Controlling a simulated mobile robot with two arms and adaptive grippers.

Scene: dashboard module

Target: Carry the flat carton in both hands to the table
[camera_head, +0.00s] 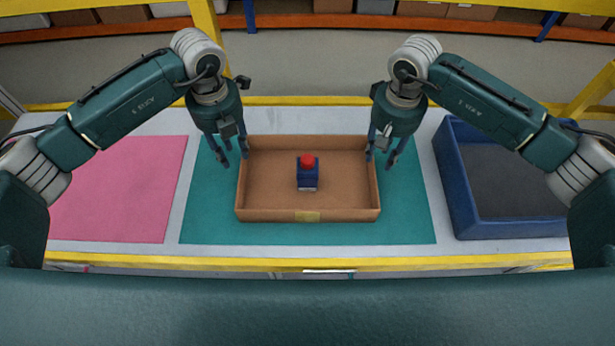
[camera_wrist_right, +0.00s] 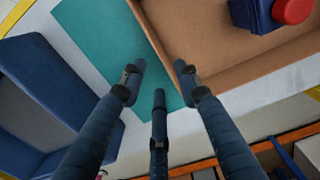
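The flat carton (camera_head: 308,215) is an open, shallow brown tray lying on a teal mat (camera_head: 410,225) on the table. A dark blue block with a red round top (camera_head: 307,172) stands inside it; it also shows in the right wrist view (camera_wrist_right: 265,14). My left gripper (camera_head: 233,157) is at the carton's left wall near the back corner, fingers spread. My right gripper (camera_head: 381,155) is at the right wall near the back corner. In the right wrist view its fingers (camera_wrist_right: 158,85) are apart, one over the carton's wall (camera_wrist_right: 235,75) and the others outside. Contact cannot be told.
A pink mat (camera_head: 125,190) lies bare on the table's left part. A blue bin (camera_head: 510,228) with a dark floor stands on the right. Yellow rails run along the front and back edges, and shelves with boxes stand behind.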

